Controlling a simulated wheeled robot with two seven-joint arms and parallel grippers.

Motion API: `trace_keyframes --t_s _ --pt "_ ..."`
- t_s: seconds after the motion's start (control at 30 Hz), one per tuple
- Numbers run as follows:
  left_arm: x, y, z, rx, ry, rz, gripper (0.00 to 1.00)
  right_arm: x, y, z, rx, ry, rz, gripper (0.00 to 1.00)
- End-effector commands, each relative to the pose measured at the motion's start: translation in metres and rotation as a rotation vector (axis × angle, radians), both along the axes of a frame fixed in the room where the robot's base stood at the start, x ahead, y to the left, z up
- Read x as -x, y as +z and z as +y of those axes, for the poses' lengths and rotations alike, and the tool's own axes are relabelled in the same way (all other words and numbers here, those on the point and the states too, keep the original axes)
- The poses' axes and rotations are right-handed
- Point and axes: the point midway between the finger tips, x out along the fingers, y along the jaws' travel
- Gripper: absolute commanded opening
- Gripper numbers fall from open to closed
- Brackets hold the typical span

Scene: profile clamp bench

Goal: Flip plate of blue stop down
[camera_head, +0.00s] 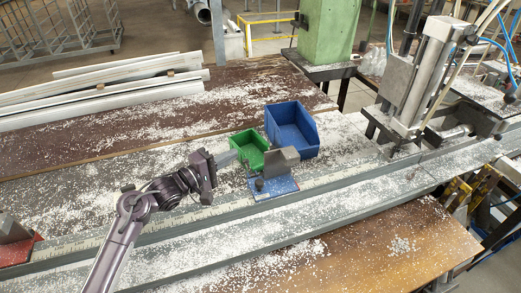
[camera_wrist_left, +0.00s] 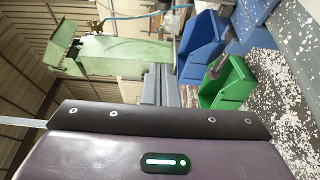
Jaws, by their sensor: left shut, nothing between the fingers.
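The blue stop has a flat blue base (camera_head: 274,188) on the bench rail, just in front of the bins. Its grey plate (camera_head: 283,159) stands up above the base, with a small dark knob (camera_head: 259,184) at its left. My left gripper (camera_head: 232,157) is shut and empty. In the head view it appears to the left of the stop's grey plate, in front of the green bin; I cannot tell the exact gap. In the left wrist view, part of a blue surface shows at the upper right, but I cannot tell whether it is the stop. My right gripper is not in view.
A green bin (camera_head: 246,145) and a larger blue bin (camera_head: 304,146) stand behind the stop. A clamp machine (camera_head: 415,85) is at the right, and a red stop (camera_head: 14,250) is at the far left. White chips cover the bench. Pale profiles (camera_head: 100,82) lie at the back left.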

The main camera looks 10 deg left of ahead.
Motion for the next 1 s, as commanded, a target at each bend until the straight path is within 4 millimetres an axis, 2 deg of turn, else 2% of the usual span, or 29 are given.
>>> trace_keyframes --t_s 0.17,0.27,0.77,1.0 --pt "-0.002 0.001 -0.002 0.001 0.000 0.000 0.00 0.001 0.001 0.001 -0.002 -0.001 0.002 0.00" --pt "-0.010 0.002 -0.006 0.002 0.000 -0.002 0.00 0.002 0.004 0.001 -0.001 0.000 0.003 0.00" --pt "-0.085 0.003 -0.054 0.001 0.000 -0.001 0.00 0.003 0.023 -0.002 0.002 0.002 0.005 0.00" --pt "-0.062 0.003 -0.072 0.000 -0.001 0.001 0.00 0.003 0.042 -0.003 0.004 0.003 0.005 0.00"
